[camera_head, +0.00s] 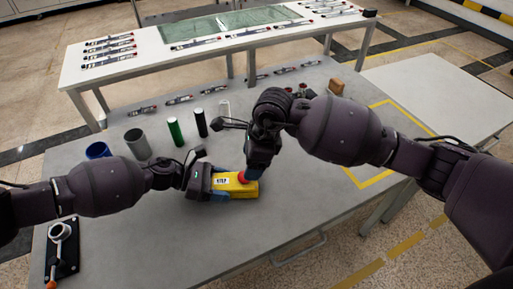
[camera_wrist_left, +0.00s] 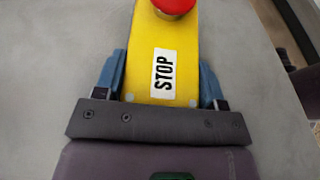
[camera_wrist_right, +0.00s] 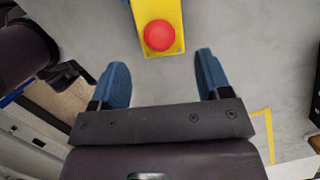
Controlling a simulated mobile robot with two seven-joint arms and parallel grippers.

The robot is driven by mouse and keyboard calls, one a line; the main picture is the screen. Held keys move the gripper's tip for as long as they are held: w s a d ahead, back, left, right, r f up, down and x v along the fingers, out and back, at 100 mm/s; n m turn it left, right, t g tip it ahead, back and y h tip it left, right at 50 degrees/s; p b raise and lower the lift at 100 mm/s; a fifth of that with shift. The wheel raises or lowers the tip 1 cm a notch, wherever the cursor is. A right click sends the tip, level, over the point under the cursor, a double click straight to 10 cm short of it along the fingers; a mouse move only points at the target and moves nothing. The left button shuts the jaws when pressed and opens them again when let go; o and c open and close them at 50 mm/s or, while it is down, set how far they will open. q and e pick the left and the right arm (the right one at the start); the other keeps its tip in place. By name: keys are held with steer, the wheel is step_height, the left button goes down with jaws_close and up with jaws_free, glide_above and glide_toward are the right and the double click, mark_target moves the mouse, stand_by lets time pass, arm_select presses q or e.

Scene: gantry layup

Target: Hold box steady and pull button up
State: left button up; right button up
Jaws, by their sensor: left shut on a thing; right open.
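The yellow box (camera_head: 236,189) with a STOP label lies on the grey table; it also shows in the left wrist view (camera_wrist_left: 150,70). Its red button (camera_head: 242,178) sits at the box's right end and shows in the right wrist view (camera_wrist_right: 159,35). My left gripper (camera_head: 221,186) is shut on the box, with blue fingers along both long sides at the label end. My right gripper (camera_wrist_right: 162,80) is open and empty, its fingers spread apart just short of the button end. In the head view it is over that end and partly hides it.
A blue cup (camera_head: 98,150), a grey cup (camera_head: 137,143), and green (camera_head: 175,131) and black (camera_head: 201,123) cylinders stand behind my left arm. A small brown block (camera_head: 336,86) is at the back right.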

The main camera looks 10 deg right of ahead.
steer(key=shift+x, duration=2.8)
steer(key=shift+c, duration=0.5)
steer(key=c, duration=0.9)
steer(key=shift+r, duration=0.25)
steer(key=o, duration=1)
